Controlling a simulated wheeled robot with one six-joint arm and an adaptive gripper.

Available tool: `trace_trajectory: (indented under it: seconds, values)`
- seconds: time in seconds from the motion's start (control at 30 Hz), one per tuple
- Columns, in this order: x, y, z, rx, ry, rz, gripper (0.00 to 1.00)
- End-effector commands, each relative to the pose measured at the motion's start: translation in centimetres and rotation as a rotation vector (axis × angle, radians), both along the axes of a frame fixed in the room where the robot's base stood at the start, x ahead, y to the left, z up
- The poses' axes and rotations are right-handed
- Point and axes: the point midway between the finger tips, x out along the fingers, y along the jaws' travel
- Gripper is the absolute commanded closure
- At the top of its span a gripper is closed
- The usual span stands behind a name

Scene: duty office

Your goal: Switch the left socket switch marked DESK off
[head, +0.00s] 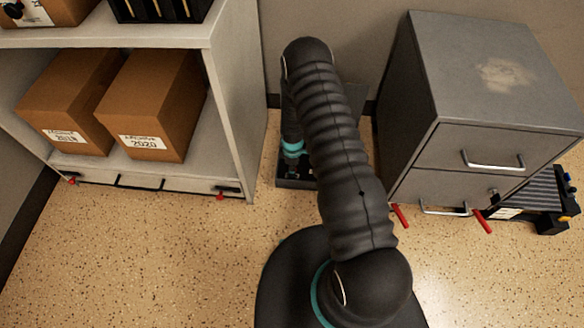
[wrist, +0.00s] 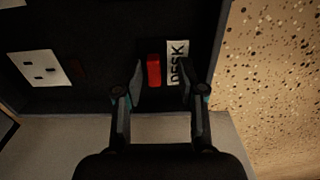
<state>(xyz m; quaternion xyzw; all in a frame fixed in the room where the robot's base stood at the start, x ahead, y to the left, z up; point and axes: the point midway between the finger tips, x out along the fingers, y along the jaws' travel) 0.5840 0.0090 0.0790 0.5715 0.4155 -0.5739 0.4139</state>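The red switch (wrist: 153,70) shows in the wrist view on a dark panel (wrist: 105,85). A white label reading DESK (wrist: 177,62) is beside it on the right. My gripper (wrist: 162,82) is open, its fingertips apart on either side of the switch and label; I cannot tell whether they touch the panel. Nothing is held between them. In the head view my gripper (head: 291,168) points down into a dark box-like unit (head: 296,184) between shelf and cabinet. My arm hides much of that unit, and the switch cannot be made out there.
A shelf (head: 232,110) with cardboard boxes (head: 152,105) stands at left. A grey cabinet (head: 470,85) stands close at right. Red-tipped handles stick out near its base. The front floor is clear.

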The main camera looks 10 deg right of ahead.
Motion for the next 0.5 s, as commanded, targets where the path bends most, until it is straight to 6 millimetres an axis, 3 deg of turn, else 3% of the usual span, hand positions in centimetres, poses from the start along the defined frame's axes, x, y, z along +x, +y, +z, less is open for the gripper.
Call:
trace_trajectory:
  seconds: [0.23, 0.5]
  values:
    - [0.2, 0.1, 1.6, 0.0, -0.004, 0.001, 0.6]
    - [0.1, 0.2, 6.5, 0.0, -0.003, 0.004, 0.6]
